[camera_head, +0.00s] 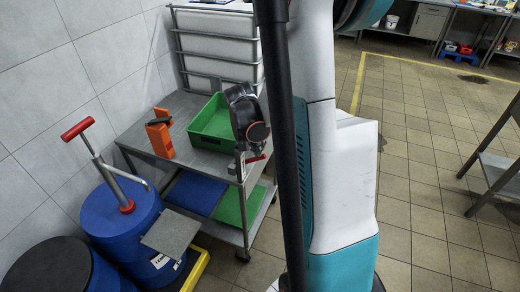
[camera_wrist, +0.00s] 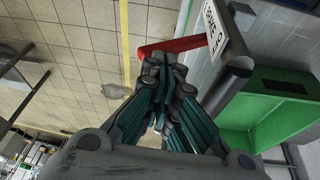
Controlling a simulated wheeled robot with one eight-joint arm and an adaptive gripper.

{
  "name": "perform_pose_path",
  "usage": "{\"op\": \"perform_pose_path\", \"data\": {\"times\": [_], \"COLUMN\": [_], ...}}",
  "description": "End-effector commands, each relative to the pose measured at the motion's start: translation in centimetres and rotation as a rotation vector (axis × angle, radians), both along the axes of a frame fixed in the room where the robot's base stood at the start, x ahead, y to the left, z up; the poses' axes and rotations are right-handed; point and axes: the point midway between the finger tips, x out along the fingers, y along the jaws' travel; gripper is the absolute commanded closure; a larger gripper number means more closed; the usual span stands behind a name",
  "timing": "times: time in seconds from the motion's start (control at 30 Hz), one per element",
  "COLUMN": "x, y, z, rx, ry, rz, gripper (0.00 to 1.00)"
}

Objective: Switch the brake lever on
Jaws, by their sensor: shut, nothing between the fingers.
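The brake lever (camera_wrist: 187,44) is a red bar beside a white label plate (camera_wrist: 215,28) whose print is only partly legible. It sticks out from the edge of a grey metal cart. My gripper (camera_wrist: 162,62) is shut and empty, its dark teal-padded fingers pointing at the lever. The fingertips overlap the lever's left, outer part in the wrist view; whether they touch it I cannot tell. In the head view my wrist hangs over the cart's right front corner, and the lever there is mostly hidden.
The cart (camera_head: 186,108) carries a green crate (camera_head: 212,122) and an orange item (camera_head: 159,136). Blue drums (camera_head: 122,215) with a red-handled pump (camera_head: 77,128) stand left of it. A metal table (camera_head: 500,172) is at far right. Tiled floor (camera_head: 435,150) between is clear.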

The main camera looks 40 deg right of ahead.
Motion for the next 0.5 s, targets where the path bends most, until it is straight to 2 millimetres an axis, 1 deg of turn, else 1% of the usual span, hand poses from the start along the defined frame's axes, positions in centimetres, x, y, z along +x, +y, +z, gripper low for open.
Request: {"op": "perform_pose_path", "data": {"times": [0.03, 0.3, 0.5], "x": [-0.4, -2.4, -3.3], "y": [-0.3, -1.3, -1.6], "z": [-0.7, -3.7, -5.6], "rx": [0.016, 0.110, 0.112], "ry": [-0.038, -0.269, -0.272], "rz": [-0.006, -0.007, 0.000], "gripper": [1.00, 1.00, 1.00]}}
